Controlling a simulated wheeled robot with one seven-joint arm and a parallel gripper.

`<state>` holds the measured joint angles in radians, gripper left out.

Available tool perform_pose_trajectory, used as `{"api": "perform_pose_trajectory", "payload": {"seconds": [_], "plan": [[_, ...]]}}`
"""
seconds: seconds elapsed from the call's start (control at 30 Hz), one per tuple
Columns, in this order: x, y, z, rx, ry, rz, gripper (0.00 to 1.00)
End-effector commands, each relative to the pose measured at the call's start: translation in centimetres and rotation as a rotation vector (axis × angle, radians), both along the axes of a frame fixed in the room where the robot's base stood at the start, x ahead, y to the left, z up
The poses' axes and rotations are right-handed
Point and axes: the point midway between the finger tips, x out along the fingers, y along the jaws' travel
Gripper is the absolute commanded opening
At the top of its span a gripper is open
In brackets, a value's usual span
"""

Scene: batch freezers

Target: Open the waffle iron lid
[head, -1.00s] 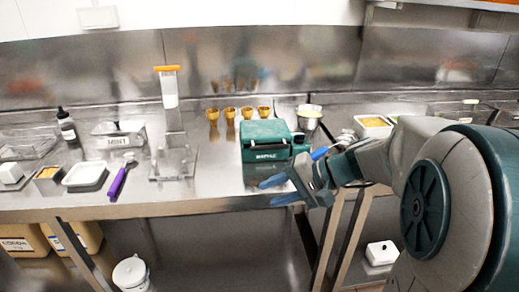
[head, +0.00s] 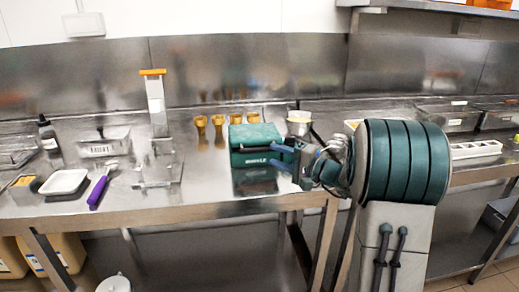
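The waffle iron (head: 254,136) is a teal box with white lettering on its front, standing on the steel counter. Its lid looks shut. My gripper (head: 279,157) is at the right part of the iron's front, its two blue fingers pointing left and spread apart, one above the other. The fingers overlap the iron's front right corner in the picture. I cannot tell whether they touch it. The fingers and wrist hide that corner and any handle there.
A clear stand with an orange top (head: 155,110), a purple-handled tool (head: 98,190) and a white tray (head: 65,182) are to the left. The counter's front edge is clear.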

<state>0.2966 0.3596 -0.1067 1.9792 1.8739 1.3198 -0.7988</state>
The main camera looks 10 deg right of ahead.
Motion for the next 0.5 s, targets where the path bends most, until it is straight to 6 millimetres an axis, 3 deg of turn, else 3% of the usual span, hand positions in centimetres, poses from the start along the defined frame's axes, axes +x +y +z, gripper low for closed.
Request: {"api": "perform_pose_trajectory", "payload": {"seconds": [0.2, 0.5], "plan": [[3.0, 3.2, 0.1, 0.001, 0.002, 0.003, 0.36], [4.7, 4.8, 0.0, 0.0, 0.001, 0.0, 0.36]]}}
